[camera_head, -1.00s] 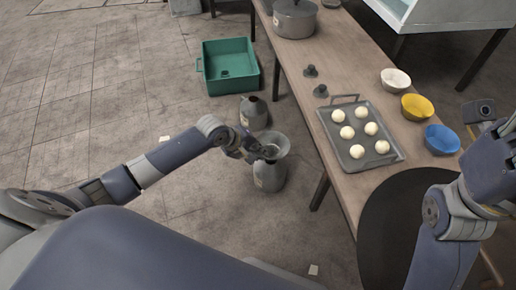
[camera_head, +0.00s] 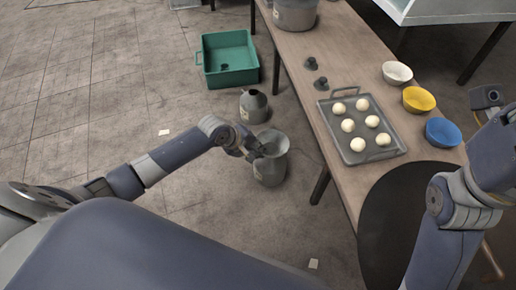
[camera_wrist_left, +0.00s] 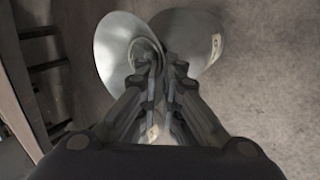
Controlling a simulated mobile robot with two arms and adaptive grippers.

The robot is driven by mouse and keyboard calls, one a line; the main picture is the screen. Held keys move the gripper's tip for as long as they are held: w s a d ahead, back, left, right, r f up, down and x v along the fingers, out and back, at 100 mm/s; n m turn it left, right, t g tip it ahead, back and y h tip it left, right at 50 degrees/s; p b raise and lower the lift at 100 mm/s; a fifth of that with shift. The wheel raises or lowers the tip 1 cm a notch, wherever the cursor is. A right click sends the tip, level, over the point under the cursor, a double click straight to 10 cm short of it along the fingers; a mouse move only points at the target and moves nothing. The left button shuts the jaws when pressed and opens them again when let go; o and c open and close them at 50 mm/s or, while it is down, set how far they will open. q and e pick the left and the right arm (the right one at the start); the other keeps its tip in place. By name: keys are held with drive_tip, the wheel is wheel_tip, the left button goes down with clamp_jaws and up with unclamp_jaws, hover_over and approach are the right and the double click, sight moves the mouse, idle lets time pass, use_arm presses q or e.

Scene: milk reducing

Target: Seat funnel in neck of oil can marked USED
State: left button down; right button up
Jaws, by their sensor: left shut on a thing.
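My left gripper (camera_head: 254,148) is shut on a grey metal funnel (camera_head: 272,141). The funnel is at the top of a grey can (camera_head: 268,172) standing on the floor beside the table. In the left wrist view the funnel's wide mouth (camera_wrist_left: 118,45) faces up left, and the can (camera_wrist_left: 205,35) with a pale label lies behind it to the right. The funnel's spout and the can's neck are hidden, so I cannot tell whether one is in the other. A second grey can (camera_head: 253,106) with a dark open neck stands behind. The label writing is too small to read.
A green crate (camera_head: 229,81) is on the floor behind the cans. The long wooden table (camera_head: 338,187) is close on the right, bearing a tray (camera_head: 389,155) of pale balls, several bowls and a pot (camera_head: 295,14). Floor to the left is mostly clear.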

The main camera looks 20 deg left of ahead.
use_arm(q)
drive_tip(key=shift+f, duration=0.4)
drive_tip(key=c, duration=1.7)
unclamp_jaws()
drive_tip(key=v, duration=1.2)
